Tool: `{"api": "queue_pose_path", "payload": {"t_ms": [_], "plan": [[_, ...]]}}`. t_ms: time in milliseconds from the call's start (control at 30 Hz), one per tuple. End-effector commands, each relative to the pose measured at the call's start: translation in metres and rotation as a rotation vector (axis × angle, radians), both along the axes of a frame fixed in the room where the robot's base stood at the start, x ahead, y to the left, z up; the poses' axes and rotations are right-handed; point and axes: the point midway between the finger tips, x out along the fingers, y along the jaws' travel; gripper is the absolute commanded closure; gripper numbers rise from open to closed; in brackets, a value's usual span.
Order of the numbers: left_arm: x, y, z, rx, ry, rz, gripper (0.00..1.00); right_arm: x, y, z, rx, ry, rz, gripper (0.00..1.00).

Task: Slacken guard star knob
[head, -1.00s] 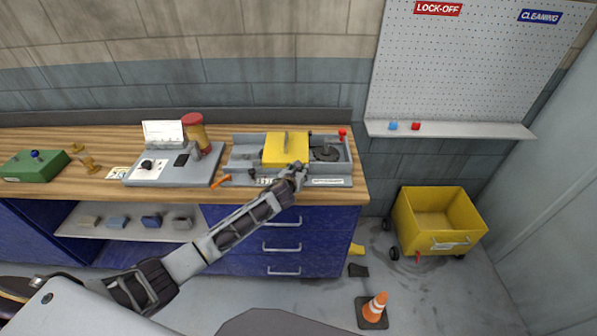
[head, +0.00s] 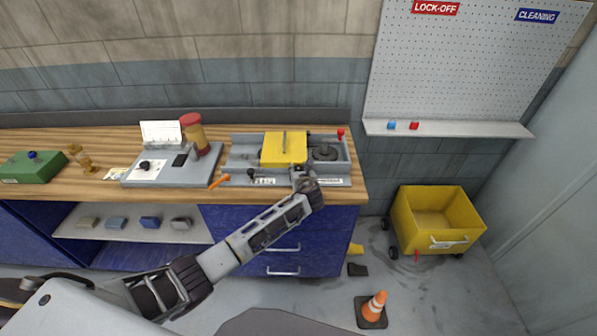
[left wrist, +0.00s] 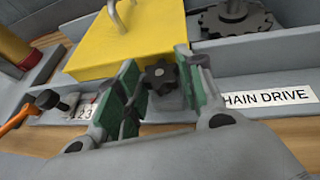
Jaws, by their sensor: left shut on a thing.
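The yellow guard (head: 284,149) with its upright handle sits over the grey chain drive unit on the bench; it also shows in the left wrist view (left wrist: 125,42). The black guard star knob (left wrist: 160,76) is at the guard's front edge, between the green-padded fingers of my left gripper (left wrist: 158,84). My right gripper is not in view.
A dark sprocket (head: 326,153) lies right of the guard, near a red knob (head: 341,133). A black knob (left wrist: 47,99) and an orange-handled tool (head: 218,181) are to the left. A grey base with a red-topped cylinder (head: 192,136) stands further left.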

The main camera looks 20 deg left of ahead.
Motion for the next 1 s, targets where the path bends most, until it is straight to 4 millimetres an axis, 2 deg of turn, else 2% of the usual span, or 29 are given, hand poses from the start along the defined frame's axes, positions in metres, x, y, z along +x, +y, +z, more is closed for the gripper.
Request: {"api": "queue_pose_path", "payload": {"t_ms": [300, 767, 800, 933, 1000], "plan": [[0.0015, -0.0021, 0.0008, 0.0, -0.001, 0.1, 0.86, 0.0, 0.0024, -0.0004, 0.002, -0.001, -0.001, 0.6], [0.0016, -0.0017, 0.001, 0.0, -0.001, 0.114, 0.86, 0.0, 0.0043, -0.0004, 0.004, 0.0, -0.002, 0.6], [0.0016, -0.0017, 0.001, 0.0, -0.001, 0.114, 0.58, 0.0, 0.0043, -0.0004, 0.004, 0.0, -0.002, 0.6], [0.0016, -0.0018, 0.0008, 0.0, -0.001, 0.113, 0.42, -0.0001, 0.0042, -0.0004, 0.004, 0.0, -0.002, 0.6], [0.0015, -0.0018, 0.0006, 0.0, -0.001, 0.113, 0.41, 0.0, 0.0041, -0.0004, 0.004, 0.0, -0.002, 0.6]]}}
